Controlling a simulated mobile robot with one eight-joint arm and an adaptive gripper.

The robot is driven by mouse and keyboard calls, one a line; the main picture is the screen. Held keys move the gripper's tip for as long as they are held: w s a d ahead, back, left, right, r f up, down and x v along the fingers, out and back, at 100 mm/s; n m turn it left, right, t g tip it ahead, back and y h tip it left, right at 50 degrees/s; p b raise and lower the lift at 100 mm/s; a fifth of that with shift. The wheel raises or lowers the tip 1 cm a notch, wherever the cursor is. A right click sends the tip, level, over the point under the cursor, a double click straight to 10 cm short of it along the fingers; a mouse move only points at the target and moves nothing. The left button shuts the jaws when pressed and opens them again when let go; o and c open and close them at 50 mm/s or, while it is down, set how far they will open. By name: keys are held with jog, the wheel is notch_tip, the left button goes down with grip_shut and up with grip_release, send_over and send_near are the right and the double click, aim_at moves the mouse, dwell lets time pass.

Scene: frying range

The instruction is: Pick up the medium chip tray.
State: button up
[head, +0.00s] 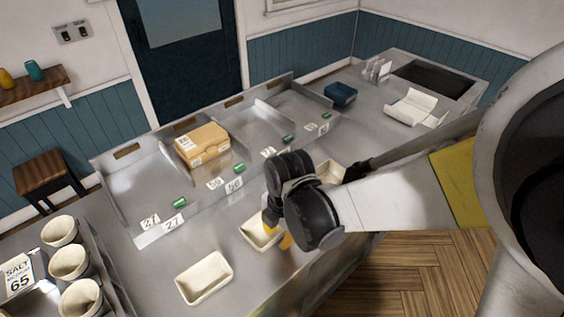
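Three pale cream chip trays stand in a row on the steel counter. The front tray (204,277) looks largest. The middle one, which I take as the medium chip tray (257,238), stands on the counter with its right end partly hidden by my gripper. The third tray (328,171) is farther back, mostly hidden behind my arm. My gripper (277,232) points down at the right end of the middle tray. Its orange fingertips are apart, one over the tray's inside and one by its right edge. I cannot tell whether they touch the tray.
A steel divided rack (150,190) with number labels and green clips runs behind the trays, holding a tan box (202,143). Cream cups (70,262) stand at the left. An open carton (415,107) and a blue box (340,93) are at the back right.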

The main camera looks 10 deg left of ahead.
jog(key=shift+f, duration=0.35)
jog(key=shift+r, duration=0.1)
grip_shut()
